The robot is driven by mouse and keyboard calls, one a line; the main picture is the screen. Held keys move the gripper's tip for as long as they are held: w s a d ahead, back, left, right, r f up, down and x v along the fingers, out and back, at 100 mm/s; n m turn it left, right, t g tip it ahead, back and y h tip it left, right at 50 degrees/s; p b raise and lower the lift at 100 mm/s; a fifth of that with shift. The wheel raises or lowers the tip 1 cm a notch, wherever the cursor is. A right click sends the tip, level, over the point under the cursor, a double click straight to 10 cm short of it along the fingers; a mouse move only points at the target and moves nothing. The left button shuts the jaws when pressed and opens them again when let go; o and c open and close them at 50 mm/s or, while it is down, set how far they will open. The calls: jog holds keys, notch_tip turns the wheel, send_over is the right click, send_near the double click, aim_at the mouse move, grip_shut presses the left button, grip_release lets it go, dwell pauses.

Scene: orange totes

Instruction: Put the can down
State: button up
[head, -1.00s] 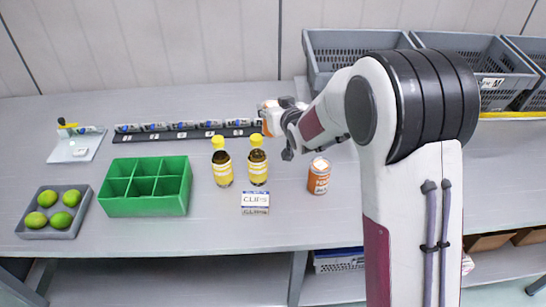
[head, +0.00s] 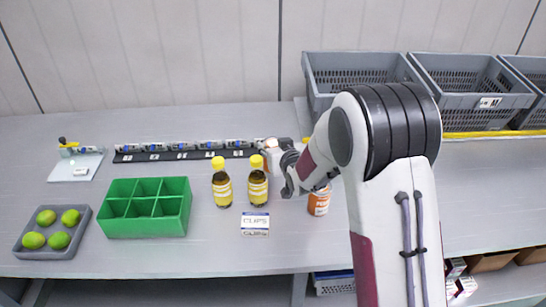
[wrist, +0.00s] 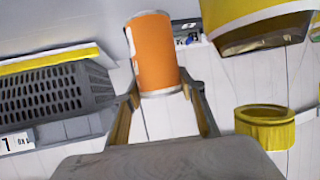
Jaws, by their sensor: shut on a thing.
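My gripper (wrist: 163,98) is shut on an orange can (wrist: 153,52). The can sits between the two fingers in the wrist view. In the head view the gripper (head: 275,150) is behind the right-hand yellow-capped bottle (head: 257,190), and the held can (head: 268,144) shows only as a small orange and white patch. I cannot tell whether its base touches the table. A second orange can (head: 319,203) stands on the table to the right, its top partly hidden by my arm.
Another yellow-capped bottle (head: 221,190) stands left of the first, and a CLIPS box (head: 255,224) in front. A black rack (head: 180,155) runs behind. A green divided box (head: 145,222) and a grey tray of limes (head: 75,249) lie left. Grey crates (head: 350,75) stand back right.

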jog(key=shift+f, duration=0.15)
jog(key=shift+f, duration=1.85)
jog(key=shift+f, duration=0.15)
jog(key=o, duration=1.2)
jog(key=shift+o, duration=0.2)
